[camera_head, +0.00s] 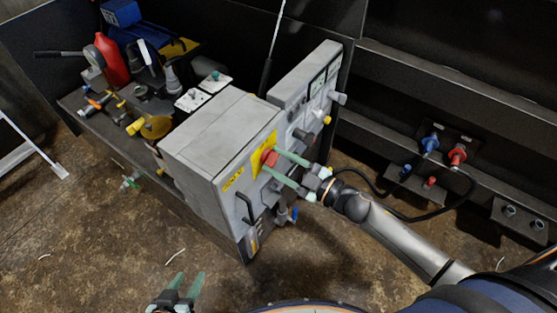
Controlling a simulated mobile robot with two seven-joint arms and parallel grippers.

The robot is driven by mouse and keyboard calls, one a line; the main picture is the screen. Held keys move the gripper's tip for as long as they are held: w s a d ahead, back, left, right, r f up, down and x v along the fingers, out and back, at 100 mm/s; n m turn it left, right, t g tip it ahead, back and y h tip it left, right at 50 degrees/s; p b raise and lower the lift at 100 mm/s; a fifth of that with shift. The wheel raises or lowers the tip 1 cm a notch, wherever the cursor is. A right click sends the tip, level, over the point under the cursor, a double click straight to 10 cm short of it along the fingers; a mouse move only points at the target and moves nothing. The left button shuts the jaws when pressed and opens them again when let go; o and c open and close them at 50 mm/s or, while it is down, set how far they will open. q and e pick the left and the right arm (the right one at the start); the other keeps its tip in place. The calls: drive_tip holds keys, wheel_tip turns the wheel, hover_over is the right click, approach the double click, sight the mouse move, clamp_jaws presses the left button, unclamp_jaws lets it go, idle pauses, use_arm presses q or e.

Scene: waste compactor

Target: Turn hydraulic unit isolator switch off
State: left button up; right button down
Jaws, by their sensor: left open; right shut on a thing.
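The hydraulic unit isolator switch (268,157) is a red knob on a yellow plate (258,165) on the side of a grey cabinet (222,125). My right gripper (276,165) reaches in from the right, with its green fingers shut on the red knob. The fingers partly cover the knob, so its exact turn position is hard to tell. My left gripper (185,284) is at the bottom of the view, open and empty, well away from the cabinet.
A grey control panel (305,90) with knobs stands behind the cabinet. A bench at left holds a red bottle (112,60) and several tools. Blue and red couplings (430,144) with a black hose sit on the right wall. The brown floor in front is mostly clear.

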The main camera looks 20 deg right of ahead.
drive_tip(key=n, duration=0.5)
drive_tip(key=shift+f+n, duration=0.1)
drive_tip(key=shift+n, duration=0.2)
drive_tip(key=n+b, duration=0.1)
drive_tip(key=n, duration=0.3)
drive_tip(key=shift+n+b, duration=0.35)
drive_tip(key=shift+n, duration=0.65)
drive_tip(key=c, duration=0.5)
unclamp_jaws()
drive_tip(key=shift+c, duration=0.2)
drive_tip(key=shift+o, duration=1.1)
drive_tip(key=shift+s, duration=0.1)
